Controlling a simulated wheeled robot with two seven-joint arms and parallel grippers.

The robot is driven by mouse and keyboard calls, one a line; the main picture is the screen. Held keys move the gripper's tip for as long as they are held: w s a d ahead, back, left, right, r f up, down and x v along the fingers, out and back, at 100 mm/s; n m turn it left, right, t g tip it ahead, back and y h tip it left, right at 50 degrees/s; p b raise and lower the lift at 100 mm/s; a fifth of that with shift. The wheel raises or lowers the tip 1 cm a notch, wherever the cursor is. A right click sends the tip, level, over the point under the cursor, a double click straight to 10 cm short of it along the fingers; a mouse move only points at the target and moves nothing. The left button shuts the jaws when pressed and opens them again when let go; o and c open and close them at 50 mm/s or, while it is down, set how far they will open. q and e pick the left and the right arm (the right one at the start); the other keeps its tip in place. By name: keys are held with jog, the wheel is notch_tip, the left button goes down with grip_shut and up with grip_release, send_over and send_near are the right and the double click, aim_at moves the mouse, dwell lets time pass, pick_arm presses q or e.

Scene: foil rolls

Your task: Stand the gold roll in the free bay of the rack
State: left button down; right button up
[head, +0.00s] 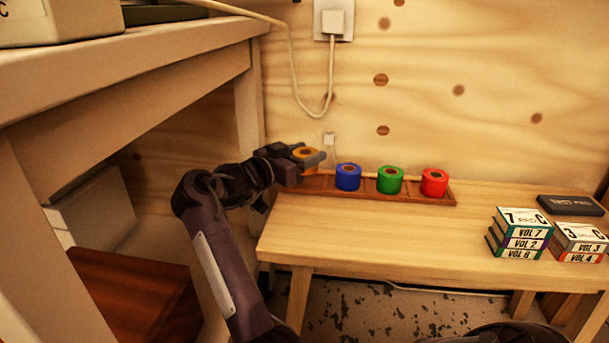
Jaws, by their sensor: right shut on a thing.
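The gold roll (306,152) is upright between the fingers of my right gripper (309,157), which is shut on it at the left end of the rack. The brown wooden rack (412,198) lies along the back of the low table. A blue roll (348,178), a green roll (390,180) and a red roll (434,183) stand in its bays. The free bay (315,184) is left of the blue roll, just below the gold roll. I cannot tell whether the gold roll touches the rack. My left gripper is not in view.
Stacked labelled boxes (519,235), more boxes (580,243) and a dark case (570,205) occupy the right of the low table (390,240). Its front middle is clear. A higher bench (130,65) overhangs on the left. A cable (297,75) hangs on the wall behind.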

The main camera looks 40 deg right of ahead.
notch_tip(320, 180, down, 3)
jog(key=shift+f+b, duration=0.1)
jog(key=shift+b, duration=0.75)
jog(key=o, duration=1)
